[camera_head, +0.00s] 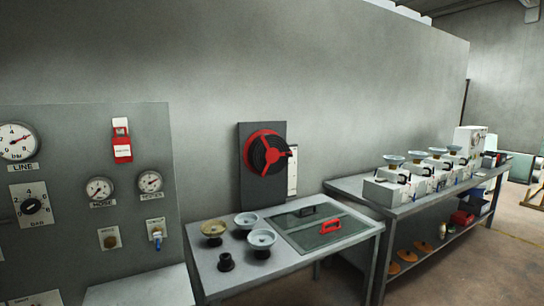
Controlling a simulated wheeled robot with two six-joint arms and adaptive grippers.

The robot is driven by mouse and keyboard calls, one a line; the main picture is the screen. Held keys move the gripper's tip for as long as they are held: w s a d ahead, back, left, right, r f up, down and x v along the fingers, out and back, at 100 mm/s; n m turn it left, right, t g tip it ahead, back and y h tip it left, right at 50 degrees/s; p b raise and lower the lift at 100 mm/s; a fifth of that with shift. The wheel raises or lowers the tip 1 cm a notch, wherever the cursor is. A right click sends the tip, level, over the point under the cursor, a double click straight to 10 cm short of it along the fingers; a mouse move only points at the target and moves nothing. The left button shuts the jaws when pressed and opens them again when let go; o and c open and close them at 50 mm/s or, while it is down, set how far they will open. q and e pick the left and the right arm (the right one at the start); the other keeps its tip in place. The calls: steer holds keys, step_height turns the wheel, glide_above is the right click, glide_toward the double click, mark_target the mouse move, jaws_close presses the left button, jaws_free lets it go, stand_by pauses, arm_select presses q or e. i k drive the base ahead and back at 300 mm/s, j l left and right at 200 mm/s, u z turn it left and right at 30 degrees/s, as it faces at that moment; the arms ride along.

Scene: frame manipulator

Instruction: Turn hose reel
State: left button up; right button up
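The hose reel (266,152) is a red three-spoked wheel over a dark coiled drum. It is mounted on a dark grey plate (262,192) on the wall, behind the small table. A small dark crank or handle (288,153) seems to stick out at its right side. Neither of my grippers shows in the head view, so nothing of mine is seen near the reel.
A small table (205,270) below the reel bears several bowls or cups (261,240) and a glass panel with black and red handles (331,226). A gauge panel (80,205) stands left. A long bench (350,190) with scale-like devices runs right, with open floor beyond.

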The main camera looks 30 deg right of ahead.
mark_target(266, 152)
steer(key=i+l, duration=0.15)
steer(key=l, duration=0.2)
steer(key=i+l+u, duration=0.1)
steer(key=l, duration=0.25)
steer(key=i+l+u, duration=0.1)
steer(key=l, duration=0.3)
steer(key=i+l, duration=0.2)
steer(key=l, duration=0.2)
steer(key=i+l+u, duration=0.1)
steer(key=l, duration=0.25)
